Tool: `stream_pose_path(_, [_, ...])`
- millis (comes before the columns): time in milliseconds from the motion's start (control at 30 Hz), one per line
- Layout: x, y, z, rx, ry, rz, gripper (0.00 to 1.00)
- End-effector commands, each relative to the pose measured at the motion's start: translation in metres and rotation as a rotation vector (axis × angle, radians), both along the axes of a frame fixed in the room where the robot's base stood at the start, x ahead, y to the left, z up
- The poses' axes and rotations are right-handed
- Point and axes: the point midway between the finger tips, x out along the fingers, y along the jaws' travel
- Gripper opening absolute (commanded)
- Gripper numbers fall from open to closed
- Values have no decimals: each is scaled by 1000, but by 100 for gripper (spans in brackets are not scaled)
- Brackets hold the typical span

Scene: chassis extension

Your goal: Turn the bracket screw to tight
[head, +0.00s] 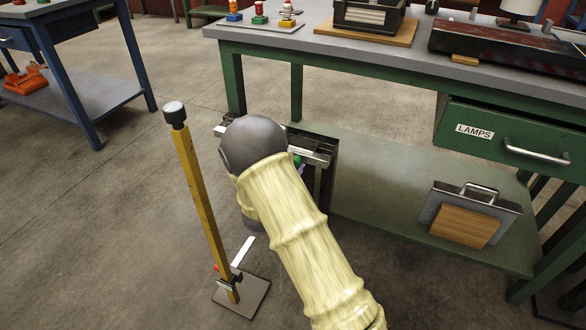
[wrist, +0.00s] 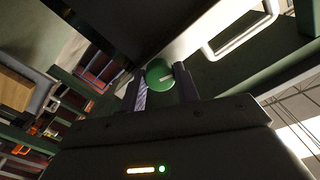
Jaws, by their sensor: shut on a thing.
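The pale line runs at a slant in that view. In the head view a small part of the green knob (head: 297,160) shows just right of my arm, at the dark bracket with a pale metal top (head: 321,158) by the green workbench. My arm hides most of my gripper and part of the bracket there.
A yellow post (head: 203,215) on a flat base stands left of my arm. The green workbench (head: 400,62) has a drawer marked LAMPS (head: 510,143) and a lower shelf (head: 375,190) holding a metal case with a wooden panel (head: 466,222). Open floor lies left.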

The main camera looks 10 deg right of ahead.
Motion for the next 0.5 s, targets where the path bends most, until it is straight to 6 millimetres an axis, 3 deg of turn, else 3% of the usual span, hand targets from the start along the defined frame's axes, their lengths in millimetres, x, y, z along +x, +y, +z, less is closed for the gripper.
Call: stream_pose_path(500, [-1,0,-6,392,-282,-1,9])
